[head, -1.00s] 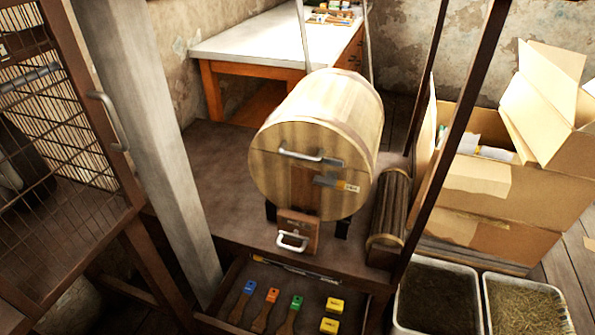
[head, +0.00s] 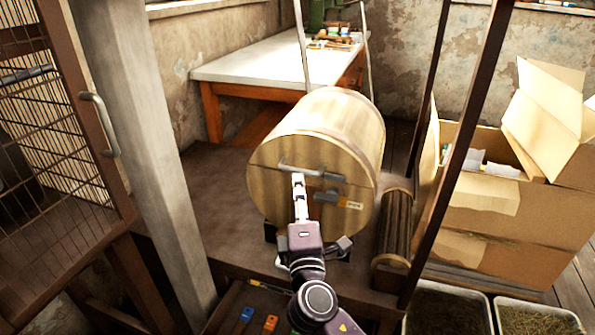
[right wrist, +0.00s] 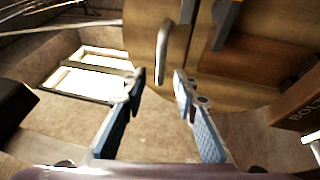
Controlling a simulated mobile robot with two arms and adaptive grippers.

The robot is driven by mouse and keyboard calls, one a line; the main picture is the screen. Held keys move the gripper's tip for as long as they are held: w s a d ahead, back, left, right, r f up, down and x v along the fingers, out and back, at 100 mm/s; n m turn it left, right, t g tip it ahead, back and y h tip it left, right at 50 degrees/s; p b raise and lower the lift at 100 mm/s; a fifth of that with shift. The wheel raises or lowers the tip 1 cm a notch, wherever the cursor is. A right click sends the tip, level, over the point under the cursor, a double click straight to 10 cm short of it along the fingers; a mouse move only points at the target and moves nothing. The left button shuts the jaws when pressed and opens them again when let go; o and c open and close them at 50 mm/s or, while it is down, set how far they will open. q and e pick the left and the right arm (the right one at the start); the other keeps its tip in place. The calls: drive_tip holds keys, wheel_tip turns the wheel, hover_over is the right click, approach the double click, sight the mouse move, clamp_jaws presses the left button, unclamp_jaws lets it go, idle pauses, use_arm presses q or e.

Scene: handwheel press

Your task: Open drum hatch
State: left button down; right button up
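The wooden drum (head: 335,130) lies on its side on the bench, its round front facing me. The hatch looks closed. My right gripper (head: 299,178) is in front of the drum at the handle's left part. In the right wrist view its two blue-padded fingers (right wrist: 160,85) are apart, with the handle (right wrist: 162,50) just beyond the tips and nothing held. My left gripper is not in view.
A wooden roller (head: 395,230) lies right of the drum. A grey post (head: 150,150) and a mesh cage door (head: 75,150) stand at left. A dark slanted post (head: 455,150) and cardboard boxes (head: 490,220) are at right. An open drawer with brushes (head: 245,318) is below.

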sight(297, 170)
drive_tip(key=x, duration=0.7)
drive_tip(key=shift+d+f+b, duration=0.1)
drive_tip(key=shift+b, duration=0.25)
clamp_jaws()
